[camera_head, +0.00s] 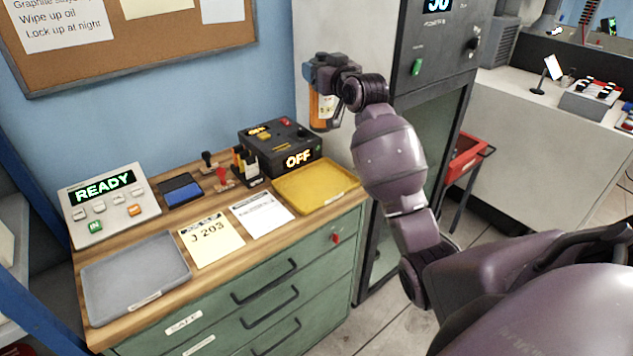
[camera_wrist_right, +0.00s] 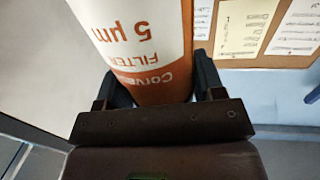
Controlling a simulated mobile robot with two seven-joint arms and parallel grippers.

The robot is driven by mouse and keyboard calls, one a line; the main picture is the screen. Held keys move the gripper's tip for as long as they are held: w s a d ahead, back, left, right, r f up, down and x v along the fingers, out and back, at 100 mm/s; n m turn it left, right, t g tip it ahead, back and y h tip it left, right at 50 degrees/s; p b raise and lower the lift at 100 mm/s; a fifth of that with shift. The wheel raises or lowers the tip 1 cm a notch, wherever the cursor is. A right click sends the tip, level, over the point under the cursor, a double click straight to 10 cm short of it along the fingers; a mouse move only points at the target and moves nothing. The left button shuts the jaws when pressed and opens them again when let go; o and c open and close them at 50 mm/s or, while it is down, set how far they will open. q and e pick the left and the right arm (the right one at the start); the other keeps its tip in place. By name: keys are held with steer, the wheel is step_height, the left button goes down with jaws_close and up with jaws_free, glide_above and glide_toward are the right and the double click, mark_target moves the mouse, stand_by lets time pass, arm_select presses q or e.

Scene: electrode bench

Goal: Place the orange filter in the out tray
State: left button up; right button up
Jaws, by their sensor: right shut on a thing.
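The orange filter (camera_head: 323,112) is an orange cylinder with a white label band. My right gripper (camera_head: 327,82) is shut on it and holds it in the air, beside the grey cabinet and above the back right of the bench. In the right wrist view the filter (camera_wrist_right: 138,45) sits between the two fingers, with "5 µm" and "FILTER" readable upside down. A yellow tray (camera_head: 337,191) lies empty at the bench's right end. A grey tray (camera_head: 172,283) lies empty at the front left. Their labels are too small to read, so I cannot tell which is the out tray. My left gripper is out of view.
Behind the yellow tray stands a black box (camera_head: 262,137) reading "OFF". Stamps, an ink pad (camera_head: 182,192) and a "READY" panel (camera_head: 101,188) line the back. Two papers, one marked "J 203" (camera_head: 212,241), lie between the trays. The tall grey cabinet (camera_head: 433,97) stands right of the bench.

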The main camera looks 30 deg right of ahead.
step_height(320, 180, down, 21)
steer(key=shift+w+d+b, duration=0.2)
steer(key=shift+d+b, duration=0.2)
steer(key=shift+b, duration=0.05)
steer(key=shift+f, duration=0.25)
steer(key=o, duration=1.5)
steer(key=s+a, duration=0.1)
steer(key=s, duration=1.1)
steer(key=s+a+f+g, duration=0.2)
steer(key=s+a+f, duration=0.3)
steer(key=s+f, duration=0.2)
steer(key=s+a+f+n+g+y, duration=0.1)
steer(key=s+a+f+g, duration=0.1)
steer(key=s+a+f, duration=0.4)
steer(key=s+a+f+n+g, duration=0.1)
steer(key=s+a+f+g, duration=0.1)
steer(key=s+a+f, duration=0.3)
steer(key=shift+s+a+f, duration=0.1)
steer(key=shift+s+f, duration=0.5)
steer(key=shift+s, duration=0.45)
steer(key=shift+s+a+f, duration=0.1)
steer(key=shift+s+f, duration=0.5)
steer(key=shift+s, duration=0.4)
steer(key=shift+s+f, duration=0.6)
steer(key=shift+s, duration=0.45)
